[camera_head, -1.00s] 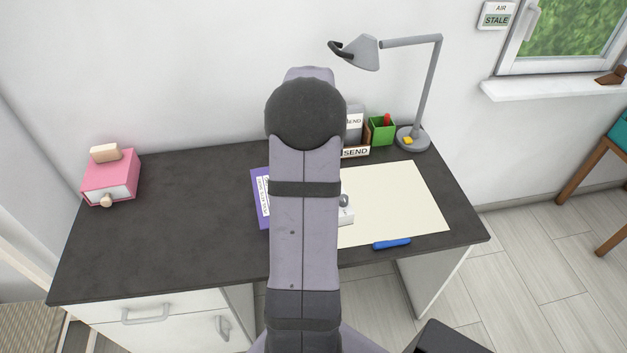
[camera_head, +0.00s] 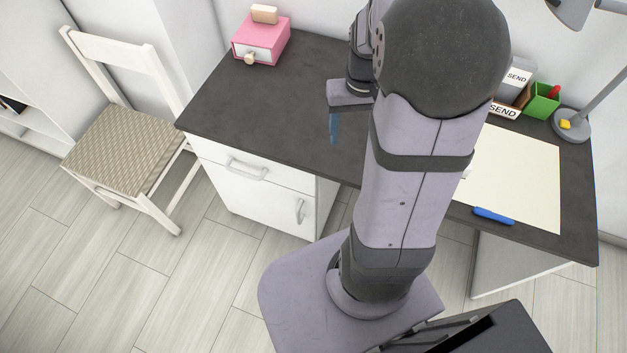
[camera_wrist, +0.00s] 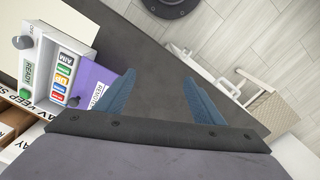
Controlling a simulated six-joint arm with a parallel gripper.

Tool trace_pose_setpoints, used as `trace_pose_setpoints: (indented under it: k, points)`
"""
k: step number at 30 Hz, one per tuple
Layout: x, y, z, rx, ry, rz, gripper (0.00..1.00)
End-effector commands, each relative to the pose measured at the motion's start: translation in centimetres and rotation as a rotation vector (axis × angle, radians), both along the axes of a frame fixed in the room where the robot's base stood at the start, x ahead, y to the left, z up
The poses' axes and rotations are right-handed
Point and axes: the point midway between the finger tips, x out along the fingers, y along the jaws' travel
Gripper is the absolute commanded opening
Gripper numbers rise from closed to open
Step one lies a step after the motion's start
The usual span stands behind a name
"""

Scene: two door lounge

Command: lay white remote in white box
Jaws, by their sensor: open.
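My gripper (camera_head: 334,127) hangs over the desk, left of my arm in the head view. Its two blue fingers stand apart in the wrist view (camera_wrist: 151,60), with only dark desk top between them. I cannot make out a white remote or a white box for certain. A white device (camera_wrist: 84,52) with coloured labels, one reading READY, and dark knobs is at the left of the wrist view, apart from the fingers. In the head view my arm hides most of that area.
The dark desk (camera_head: 225,105) is clear at its left. A pink box (camera_head: 262,42) stands at its back left. A purple booklet (camera_wrist: 95,80) is beside the fingers. A cream sheet (camera_head: 520,175), blue pen (camera_head: 493,216), green cup (camera_head: 543,100) and lamp (camera_head: 572,122) are to the right. A chair (camera_head: 125,140) stands left.

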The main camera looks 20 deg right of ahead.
Motion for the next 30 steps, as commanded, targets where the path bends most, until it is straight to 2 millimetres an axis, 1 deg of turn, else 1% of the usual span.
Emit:
trace_pose_setpoints:
  k: [1, 3, 6, 9, 12, 15, 24, 26, 30]
  points:
    - [-0.7, 3.2, -0.1, 0.000, -0.001, 0.065, 0.62]
    - [-2.0, 6.4, -0.5, 0.000, -0.001, 0.130, 0.62]
    - [-4.0, 9.9, -1.0, 0.000, 0.000, 0.209, 0.62]
    - [-5.7, 12.0, -1.5, 0.000, 0.001, 0.265, 0.62]
    - [-6.9, 13.2, -1.9, 0.000, 0.002, 0.298, 0.62]
    - [-7.4, 13.6, -2.0, 0.000, 0.001, 0.312, 0.62]
    - [-7.5, 13.7, -2.1, 0.000, 0.002, 0.313, 0.62]
    - [-7.5, 13.7, -1.7, 0.000, 0.002, 0.313, 0.62]
    - [-7.4, 13.7, -0.1, 0.000, 0.003, 0.312, 0.62]
